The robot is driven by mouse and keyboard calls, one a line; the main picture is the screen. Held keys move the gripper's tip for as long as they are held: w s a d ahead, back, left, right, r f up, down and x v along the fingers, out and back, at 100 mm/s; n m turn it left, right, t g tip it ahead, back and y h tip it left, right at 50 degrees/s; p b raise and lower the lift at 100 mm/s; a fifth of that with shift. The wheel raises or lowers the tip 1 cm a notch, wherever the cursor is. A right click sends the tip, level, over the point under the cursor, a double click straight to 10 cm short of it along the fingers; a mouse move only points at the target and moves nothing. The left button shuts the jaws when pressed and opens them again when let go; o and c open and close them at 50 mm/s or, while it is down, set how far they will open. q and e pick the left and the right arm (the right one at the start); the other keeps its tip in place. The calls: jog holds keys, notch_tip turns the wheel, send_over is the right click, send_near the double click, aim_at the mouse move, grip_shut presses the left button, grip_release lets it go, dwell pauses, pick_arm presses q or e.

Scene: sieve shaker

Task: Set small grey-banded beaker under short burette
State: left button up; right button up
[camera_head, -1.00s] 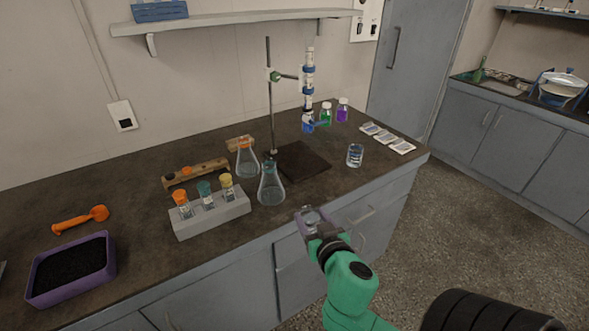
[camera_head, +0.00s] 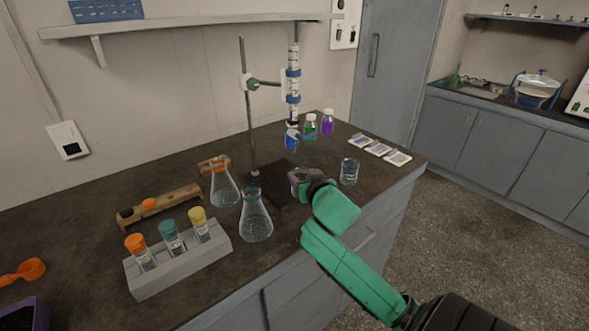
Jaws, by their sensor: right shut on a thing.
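The short burette (camera_head: 293,88) hangs upright in a clamp on the stand rod (camera_head: 249,110), with blue fittings. Its lower end is near a blue part (camera_head: 292,138) behind the dark stand base (camera_head: 272,182). My right gripper (camera_head: 303,178) is over the bench at the base's front right and is shut on a small clear thing. That thing looks like the small grey-banded beaker, but the jaws hide most of it and I cannot make out its band. Another clear beaker (camera_head: 349,172) stands upright just right of the gripper. My left gripper is not in view.
Two flasks, one in front (camera_head: 256,218) and one with an orange collar (camera_head: 223,188), stand left of the base. A grey rack (camera_head: 180,262) holds capped vials.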

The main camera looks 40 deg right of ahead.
jog(key=w+d, duration=0.1)
jog(key=w, duration=0.3)
jog(key=w+d+p, duration=0.1)
jog(key=w, duration=0.1)
jog(key=shift+w+d+r, duration=0.1)
jog(key=shift+d+r, duration=0.2)
jog(key=shift+d, duration=0.05)
jog(key=shift+w+d+f, duration=0.1)
jog(key=shift+w+f, duration=0.15)
jog(key=shift+f, duration=0.3)
jog(key=shift+w+d+f, duration=0.1)
jog(key=shift+w+f, duration=0.1)
jog(key=shift+f, duration=0.3)
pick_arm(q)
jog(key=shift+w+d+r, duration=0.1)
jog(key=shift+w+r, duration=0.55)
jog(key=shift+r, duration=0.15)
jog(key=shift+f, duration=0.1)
pick_arm(e)
jog(key=shift+s, duration=0.1)
jog(key=o, duration=1.4)
jog(key=shift+f, duration=0.15)
jog(key=shift+c, duration=0.2)
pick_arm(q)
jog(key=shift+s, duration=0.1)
